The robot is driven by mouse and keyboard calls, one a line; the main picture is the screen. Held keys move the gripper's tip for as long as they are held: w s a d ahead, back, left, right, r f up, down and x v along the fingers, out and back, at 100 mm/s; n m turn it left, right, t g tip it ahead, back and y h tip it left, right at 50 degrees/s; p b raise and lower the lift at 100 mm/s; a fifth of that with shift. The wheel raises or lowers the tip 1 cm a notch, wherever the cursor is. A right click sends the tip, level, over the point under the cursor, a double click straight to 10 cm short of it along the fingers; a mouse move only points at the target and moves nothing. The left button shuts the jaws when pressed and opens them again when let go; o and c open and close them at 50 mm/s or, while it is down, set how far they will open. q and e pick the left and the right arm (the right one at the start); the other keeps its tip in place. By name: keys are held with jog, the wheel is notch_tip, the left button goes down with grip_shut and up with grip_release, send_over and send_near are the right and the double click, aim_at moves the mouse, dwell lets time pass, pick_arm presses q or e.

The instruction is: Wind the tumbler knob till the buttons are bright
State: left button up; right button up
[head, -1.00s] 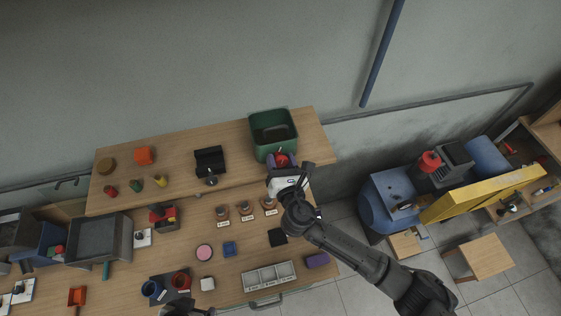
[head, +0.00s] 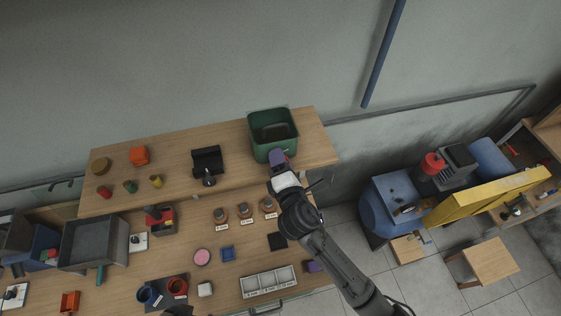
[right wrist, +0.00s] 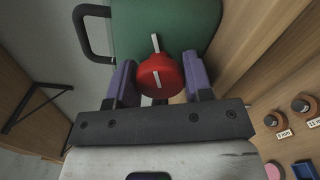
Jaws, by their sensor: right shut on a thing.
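The green tumbler (head: 273,147) stands at the right end of the raised wooden shelf, its open top dark inside. In the head view the gripper mostly hides the knob. No buttons can be made out inside the tumbler. My left gripper's fingers do not show.
A black stand (head: 208,162) is left of the tumbler on the shelf. Labelled round pots (head: 244,211) stand on the lower bench below it, near a grey compartment tray (head: 269,282). A blue compressor (head: 395,200) stands on the floor to the right.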

jog(key=m, duration=0.6)
jog(key=shift+b, duration=0.35)
jog(key=m, duration=0.6)
jog(key=shift+m, duration=0.3)
jog(key=o, duration=0.8)
jog(key=shift+o, duration=0.6)
